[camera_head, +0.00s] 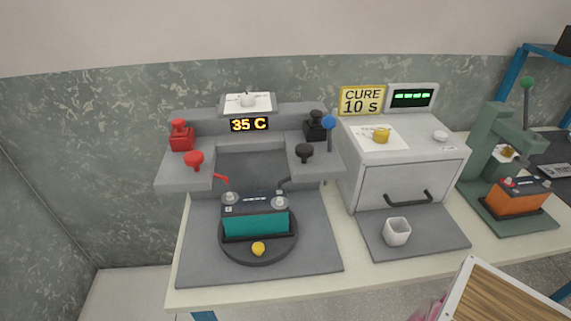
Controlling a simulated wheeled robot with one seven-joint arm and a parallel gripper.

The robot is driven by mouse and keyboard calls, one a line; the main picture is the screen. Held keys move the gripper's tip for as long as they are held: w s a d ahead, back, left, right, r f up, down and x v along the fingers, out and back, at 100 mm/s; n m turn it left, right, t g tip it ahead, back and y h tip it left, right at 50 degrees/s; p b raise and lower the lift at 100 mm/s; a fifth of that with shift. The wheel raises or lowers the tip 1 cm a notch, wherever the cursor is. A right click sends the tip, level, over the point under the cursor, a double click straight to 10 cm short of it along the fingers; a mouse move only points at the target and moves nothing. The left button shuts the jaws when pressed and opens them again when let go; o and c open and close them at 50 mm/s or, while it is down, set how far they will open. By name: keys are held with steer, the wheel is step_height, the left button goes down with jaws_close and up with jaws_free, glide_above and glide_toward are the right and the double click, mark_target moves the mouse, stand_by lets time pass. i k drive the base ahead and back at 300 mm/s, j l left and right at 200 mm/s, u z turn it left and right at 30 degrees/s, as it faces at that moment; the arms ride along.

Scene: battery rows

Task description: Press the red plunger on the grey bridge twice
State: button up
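The grey bridge (170,174) is a U-shaped grey housing at the back of the left station. The red plunger (194,159) is a round red knob standing upright on the bridge's left arm. A red block with a knob (181,139) sits just behind it. A black plunger (304,152) stands on the right arm, with a black block (315,128) behind it. Below, a teal and black battery (255,221) rests on a dark round turntable (287,244); a short red lead (221,178) points toward its left terminal. My gripper is not in view.
A display (249,125) on the bridge reads 35 C. A blue knob (328,121) stands at its right. A grey oven (404,185) with a "CURE 10 s" sign (362,100) and a white cup (397,232) are to the right. A green press (497,145) with an orange battery (518,197) is farther right.

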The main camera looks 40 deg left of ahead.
mark_target(194, 159)
steer(key=u, duration=2.3)
